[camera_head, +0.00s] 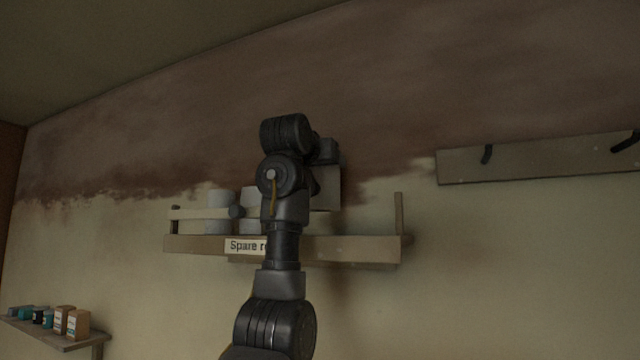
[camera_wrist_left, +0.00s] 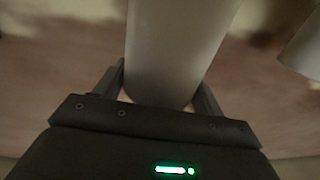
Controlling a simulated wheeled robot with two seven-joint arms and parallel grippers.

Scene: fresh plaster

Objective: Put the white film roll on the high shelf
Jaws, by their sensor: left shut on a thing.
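The white film roll (camera_wrist_left: 178,45) fills the middle of the left wrist view, between the two fingers of my left gripper (camera_wrist_left: 160,88), which is shut on it. In the head view my left arm rises in front of the high shelf (camera_head: 350,247), and its dark wrist covers the gripper's fingers. A pale upright shape just right of the wrist, above the shelf board, looks like the held roll (camera_head: 328,190). I cannot tell whether its lower end touches the board. My right gripper is not in view.
A label (camera_head: 243,246) reading "Spare ro…" is partly covered by my arm. The shelf's right part looks clear up to an end post (camera_head: 398,212). A hook board (camera_head: 540,160) is on the right.

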